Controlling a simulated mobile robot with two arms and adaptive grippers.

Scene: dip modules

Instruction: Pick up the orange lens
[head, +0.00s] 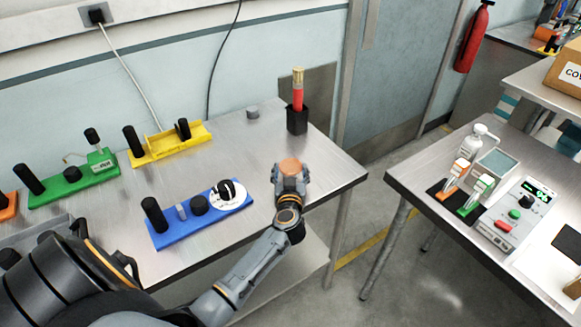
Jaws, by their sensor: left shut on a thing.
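The orange lens (290,166) shows as a small orange disc at the far end of my left gripper (290,172), near the right part of the left metal table. My left gripper is shut on the lens. The fingers hide its lower part, and I cannot tell whether it touches the table or is held just above it. My right gripper is not in view.
A blue module (203,216) with a white dial lies left of the gripper. Yellow (170,144) and green (74,183) modules lie further back. A black cup (297,121) with a red-handled tool stands behind the gripper. A gap separates the right table (425,197).

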